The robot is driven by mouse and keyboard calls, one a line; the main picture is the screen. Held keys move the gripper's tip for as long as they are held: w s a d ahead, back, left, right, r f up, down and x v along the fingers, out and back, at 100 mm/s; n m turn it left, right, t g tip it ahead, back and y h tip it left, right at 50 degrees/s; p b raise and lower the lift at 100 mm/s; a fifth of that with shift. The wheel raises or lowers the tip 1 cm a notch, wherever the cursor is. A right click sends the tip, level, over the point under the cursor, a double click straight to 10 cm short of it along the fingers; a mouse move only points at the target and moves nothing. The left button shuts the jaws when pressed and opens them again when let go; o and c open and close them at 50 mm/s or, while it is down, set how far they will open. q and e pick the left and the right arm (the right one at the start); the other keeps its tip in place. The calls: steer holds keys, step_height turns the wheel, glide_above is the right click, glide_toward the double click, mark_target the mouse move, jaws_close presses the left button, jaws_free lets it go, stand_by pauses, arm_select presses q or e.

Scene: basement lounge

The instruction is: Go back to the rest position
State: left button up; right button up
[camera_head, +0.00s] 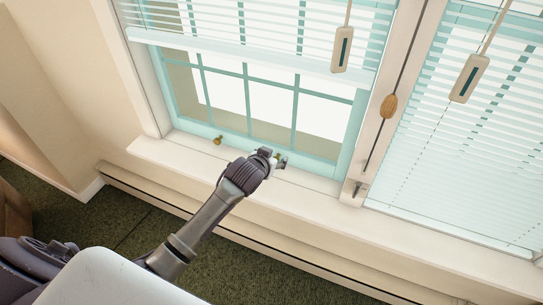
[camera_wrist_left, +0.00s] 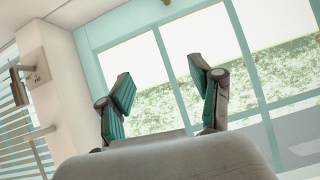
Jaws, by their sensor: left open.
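My left gripper (camera_head: 277,160) is at the end of my left arm, which comes in from the lower left in the head view. It is close to the lower part of the teal-framed window, above the sill. In the left wrist view the two fingers of the gripper (camera_wrist_left: 160,90) stand well apart with nothing between them, and window panes show beyond. My right gripper is in neither view.
The window (camera_head: 247,97) has a raised blind (camera_head: 250,22) on the left; a lowered blind (camera_head: 450,150) covers the right part. A cream sill (camera_head: 330,205) runs below. A small brass catch (camera_head: 218,140) sits on the frame. Dark green carpet (camera_head: 260,270) lies below.

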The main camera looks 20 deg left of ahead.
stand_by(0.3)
arm_select(q)
steer(key=s+f+g, duration=0.2)
steer(key=s+f, duration=0.4)
steer(key=f, duration=0.4)
steer(key=s+a+f+g, duration=0.1)
steer(key=s+f, duration=0.4)
steer(key=f, duration=0.4)
steer(key=s+f+g, duration=0.2)
steer(key=s+f, duration=0.4)
steer(key=f, duration=0.4)
steer(key=s+f+g, duration=0.1)
steer(key=s+f, duration=0.4)
steer(key=s, duration=0.7)
steer(key=s+d+f+m+g, duration=0.1)
steer(key=s+f, duration=0.4)
steer(key=s, duration=0.7)
steer(key=s+f+g, duration=0.3)
steer(key=s+f, duration=0.3)
steer(key=s, duration=0.6)
steer(key=shift+d+m, duration=0.15)
steer(key=shift+m, duration=0.15)
